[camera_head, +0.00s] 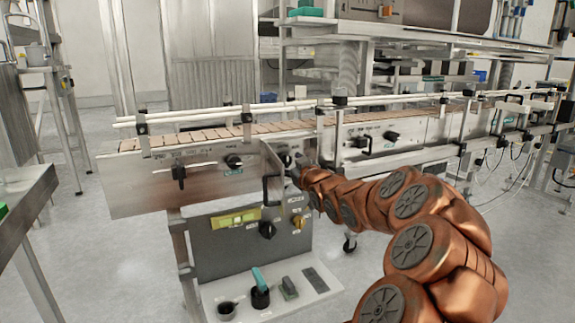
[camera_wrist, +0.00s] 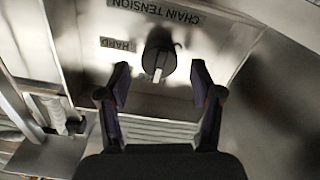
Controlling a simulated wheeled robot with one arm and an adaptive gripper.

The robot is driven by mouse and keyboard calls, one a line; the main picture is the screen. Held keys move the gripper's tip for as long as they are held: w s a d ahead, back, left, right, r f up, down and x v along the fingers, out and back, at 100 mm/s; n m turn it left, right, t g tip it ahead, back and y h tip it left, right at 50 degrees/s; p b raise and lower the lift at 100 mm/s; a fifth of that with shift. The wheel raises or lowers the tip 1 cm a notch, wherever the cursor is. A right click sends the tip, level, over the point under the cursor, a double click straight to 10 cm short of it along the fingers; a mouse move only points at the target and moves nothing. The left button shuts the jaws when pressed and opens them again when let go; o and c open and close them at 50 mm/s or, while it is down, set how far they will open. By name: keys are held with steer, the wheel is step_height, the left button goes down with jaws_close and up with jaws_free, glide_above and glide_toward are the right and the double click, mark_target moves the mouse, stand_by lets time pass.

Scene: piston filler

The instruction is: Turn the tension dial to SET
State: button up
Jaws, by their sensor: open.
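The tension dial (camera_wrist: 160,52) is a dark round knob on a metal panel in the wrist view, with a pale pointer mark at its lower edge. A label reading CHAIN TENSION (camera_wrist: 155,10) appears upside down above it, and a HARD label (camera_wrist: 118,45) sits to its left. No SET label is readable. My gripper (camera_wrist: 160,82) is open, its two fingers on either side of and just below the dial in the picture. Contact is not visible. In the head view my gripper (camera_head: 292,168) is at the conveyor's side panel and hides the dial there.
A conveyor (camera_head: 225,132) with white rails runs across the head view. A vertical plate with a black handle (camera_head: 270,190) stands just left of my gripper. Below is a control box (camera_head: 225,245) with a yellow display and knobs. Other black knobs (camera_head: 233,161) are on the conveyor side.

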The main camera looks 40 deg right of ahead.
steer(key=shift+w+d, duration=0.25)
steer(key=shift+w, duration=0.45)
steer(key=shift+c, duration=0.3)
steer(key=c, duration=1.1)
